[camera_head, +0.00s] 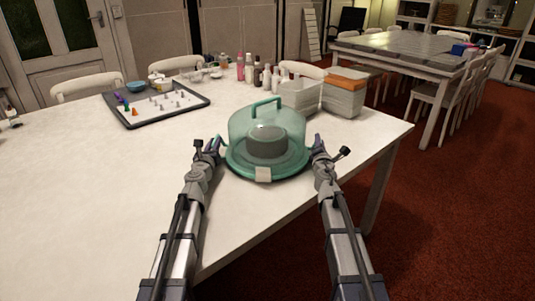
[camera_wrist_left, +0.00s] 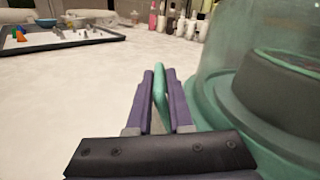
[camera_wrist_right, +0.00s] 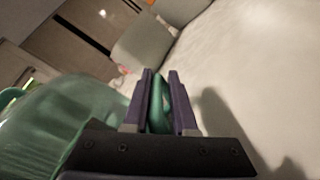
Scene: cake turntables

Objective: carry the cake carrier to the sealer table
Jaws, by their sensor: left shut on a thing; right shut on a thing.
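The cake carrier (camera_head: 267,130) has a clear green dome with a handle on top and a green base, and a dark round cake (camera_head: 267,146) shows inside it. It is upright at the near edge of the white table; I cannot tell whether it touches the tabletop. My left gripper (camera_head: 212,150) is shut on the green side handle at its left, which shows between the fingers in the left wrist view (camera_wrist_left: 160,92). My right gripper (camera_head: 318,147) is shut on the opposite side handle, seen in the right wrist view (camera_wrist_right: 158,100). A pale tag (camera_head: 263,174) is on the base's front.
The white table (camera_head: 90,200) holds a tray (camera_head: 118,116) of small pieces, several bottles (camera_head: 257,75) and boxes (camera_head: 344,97) behind the carrier. Another table (camera_head: 400,48) with chairs (camera_head: 440,97) stands at the back right, across red carpet (camera_head: 450,200).

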